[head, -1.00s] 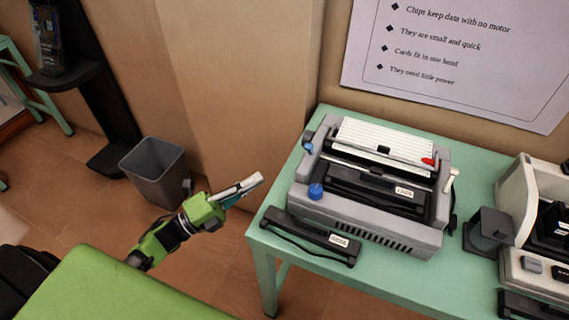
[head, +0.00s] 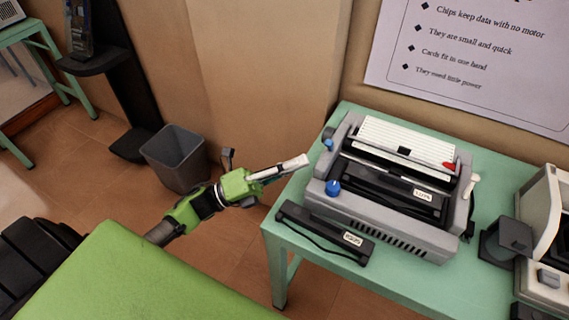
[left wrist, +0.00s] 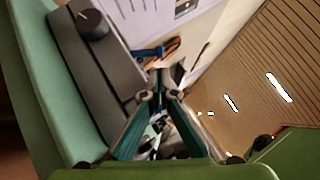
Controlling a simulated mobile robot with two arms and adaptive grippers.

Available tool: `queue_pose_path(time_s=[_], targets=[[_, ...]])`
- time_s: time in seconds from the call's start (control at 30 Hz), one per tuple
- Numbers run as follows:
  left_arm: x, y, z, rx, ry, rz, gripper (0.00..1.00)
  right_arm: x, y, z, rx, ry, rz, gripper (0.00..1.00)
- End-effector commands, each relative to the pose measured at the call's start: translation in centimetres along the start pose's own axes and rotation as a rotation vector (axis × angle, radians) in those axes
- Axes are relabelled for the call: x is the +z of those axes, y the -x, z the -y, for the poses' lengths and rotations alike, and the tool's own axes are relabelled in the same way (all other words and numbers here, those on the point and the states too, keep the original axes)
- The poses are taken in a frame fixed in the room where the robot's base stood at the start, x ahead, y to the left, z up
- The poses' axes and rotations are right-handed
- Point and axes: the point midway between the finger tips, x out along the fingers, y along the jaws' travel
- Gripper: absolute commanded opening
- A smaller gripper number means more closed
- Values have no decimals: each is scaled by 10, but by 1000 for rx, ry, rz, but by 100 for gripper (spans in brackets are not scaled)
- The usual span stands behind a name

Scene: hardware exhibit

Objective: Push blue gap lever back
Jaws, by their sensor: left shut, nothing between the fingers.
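The grey typewriter-like machine (head: 400,234) stands on the green table. A small blue lever (head: 328,143) sits at its left rear side, and a round blue knob (head: 333,187) at its left front. In the left wrist view the blue lever (left wrist: 148,52) juts from the machine's side, just past the fingers; the knob (left wrist: 92,22) looks dark there. My left gripper (head: 303,162) is shut and empty, pointing right, left of the machine near the lever. In the head view a gap shows between the fingertips and the lever. My right gripper is out of view.
A black bar with a white label (head: 325,235) lies along the green table's (head: 400,283) front left. A beige machine (head: 540,225) stands at the right. A grey bin (head: 177,158) is on the floor.

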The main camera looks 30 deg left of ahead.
Motion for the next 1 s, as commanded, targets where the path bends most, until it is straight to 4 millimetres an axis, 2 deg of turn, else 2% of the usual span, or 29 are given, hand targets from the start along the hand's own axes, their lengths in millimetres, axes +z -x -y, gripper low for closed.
queue_pose_path(time_s=[0.1,0.3,0.77,1.0], targets=[[1,-22,2,-1,0,0,0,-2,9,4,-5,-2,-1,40],[0,-41,0,0,1,0,0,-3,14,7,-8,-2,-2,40],[0,-44,0,3,3,0,0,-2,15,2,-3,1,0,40],[2,-47,4,35,34,0,0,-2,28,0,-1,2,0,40]])
